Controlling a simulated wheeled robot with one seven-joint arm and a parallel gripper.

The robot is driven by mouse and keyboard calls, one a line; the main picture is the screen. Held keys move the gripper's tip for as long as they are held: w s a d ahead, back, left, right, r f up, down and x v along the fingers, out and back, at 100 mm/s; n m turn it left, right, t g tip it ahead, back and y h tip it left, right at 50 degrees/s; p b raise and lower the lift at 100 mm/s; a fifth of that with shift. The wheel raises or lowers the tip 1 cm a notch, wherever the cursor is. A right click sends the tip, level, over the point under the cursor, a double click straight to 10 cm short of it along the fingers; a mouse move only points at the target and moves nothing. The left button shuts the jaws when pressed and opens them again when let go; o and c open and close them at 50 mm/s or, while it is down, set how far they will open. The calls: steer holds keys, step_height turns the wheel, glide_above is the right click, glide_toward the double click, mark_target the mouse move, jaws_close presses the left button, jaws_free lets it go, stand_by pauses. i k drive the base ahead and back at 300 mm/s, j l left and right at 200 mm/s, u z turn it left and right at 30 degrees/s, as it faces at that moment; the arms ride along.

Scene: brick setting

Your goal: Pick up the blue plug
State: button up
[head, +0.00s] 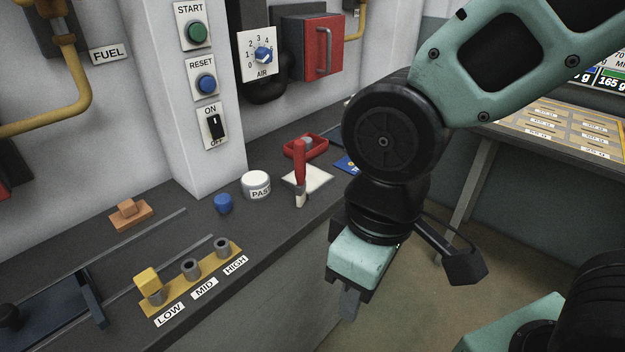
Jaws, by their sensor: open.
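The blue plug (223,203) is a small blue cylinder standing on the dark counter, just left of the white PASTE jar. My gripper (349,303) points down in front of the counter's front edge, to the right of the plug and well apart from it. It is open with nothing seen in it; one finger shows clearly and the other is mostly hidden.
A yellow socket strip (175,306) has a yellow plug (147,281) at LOW; MID and HIGH are empty. The PASTE jar (256,186) and a red-handled tool (300,172) on a white pad stand between plug and gripper. An orange block (130,215) sits left.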

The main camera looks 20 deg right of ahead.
mark_target(223, 202)
steer(key=i+j+u, duration=0.2)
steer(key=u, duration=0.25)
steer(key=i+j+u, duration=0.1)
steer(key=u, duration=0.4)
steer(key=i, duration=0.1)
